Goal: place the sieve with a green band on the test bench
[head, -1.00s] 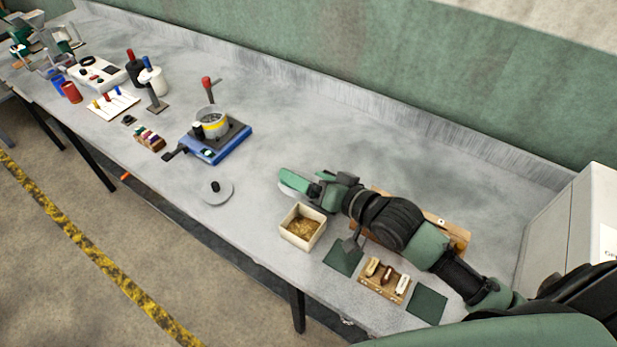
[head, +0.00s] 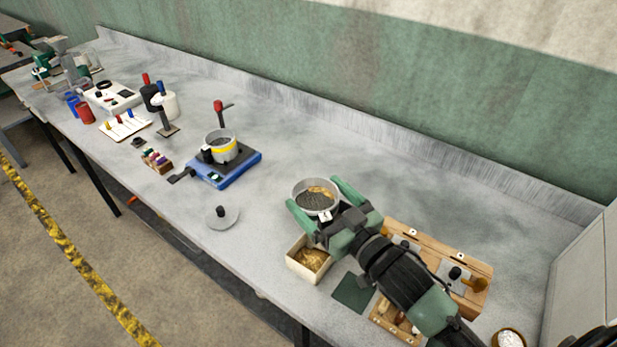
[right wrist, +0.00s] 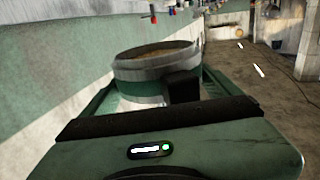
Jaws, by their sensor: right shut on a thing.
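My right gripper (head: 315,193) is shut on a round metal sieve (head: 311,188), its two green fingers on either side of the wall. The sieve is open at the top and shows grain inside. In the right wrist view the sieve (right wrist: 150,64) has a green band below its grey rim and a dark block on its near side. It is over the grey bench (head: 300,130), just behind a square box of grain; I cannot tell whether it touches the bench. Another sieve, with a yellow band (head: 222,151), sits on a blue device (head: 238,170). My left gripper is out of view.
The square box of grain (head: 297,268) stands at the front edge. A grey disc with a black knob (head: 222,218) lies left of it. A wooden rack (head: 425,240) and dark green mat (head: 352,292) lie near my right arm. The bench behind the sieve is clear.

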